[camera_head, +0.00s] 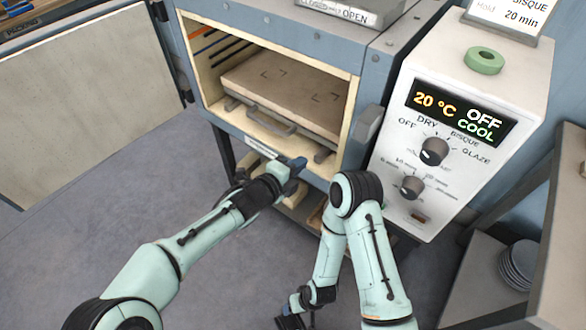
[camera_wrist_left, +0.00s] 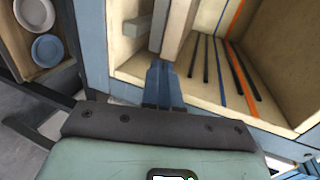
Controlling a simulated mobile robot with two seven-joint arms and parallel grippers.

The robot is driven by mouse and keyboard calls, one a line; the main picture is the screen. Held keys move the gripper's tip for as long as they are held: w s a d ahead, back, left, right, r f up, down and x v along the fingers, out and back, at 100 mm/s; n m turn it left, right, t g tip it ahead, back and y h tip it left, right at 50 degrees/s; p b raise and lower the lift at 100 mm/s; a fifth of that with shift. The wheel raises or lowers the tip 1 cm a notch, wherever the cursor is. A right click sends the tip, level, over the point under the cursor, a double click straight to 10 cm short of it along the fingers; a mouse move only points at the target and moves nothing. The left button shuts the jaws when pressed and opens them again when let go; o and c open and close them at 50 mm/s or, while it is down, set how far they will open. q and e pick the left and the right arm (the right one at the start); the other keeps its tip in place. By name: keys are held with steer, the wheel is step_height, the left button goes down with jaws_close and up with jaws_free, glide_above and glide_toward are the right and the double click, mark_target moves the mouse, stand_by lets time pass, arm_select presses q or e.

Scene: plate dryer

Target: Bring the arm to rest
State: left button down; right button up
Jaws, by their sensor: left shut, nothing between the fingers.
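My left gripper (camera_head: 298,163) is at the front lower edge of the open kiln, its blue fingers together and empty. In the left wrist view the shut fingers (camera_wrist_left: 162,80) point toward the kiln's cream opening. My left arm reaches in from the lower left of the head view. My right arm is bent down in front of the kiln. The right gripper (camera_head: 290,322) is dark, partly cut off at the bottom edge, and its jaws are not clear.
The kiln door (camera_head: 85,90) stands open at left. A slab shelf with a front handle (camera_head: 258,120) sits inside. The control box (camera_head: 455,125) at right reads 20 °C, OFF, COOL. Plates (camera_wrist_left: 45,50) lie in a lower compartment. The floor (camera_head: 90,240) is clear.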

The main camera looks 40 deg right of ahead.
arm_select(q)
steer(key=shift+v, duration=0.75)
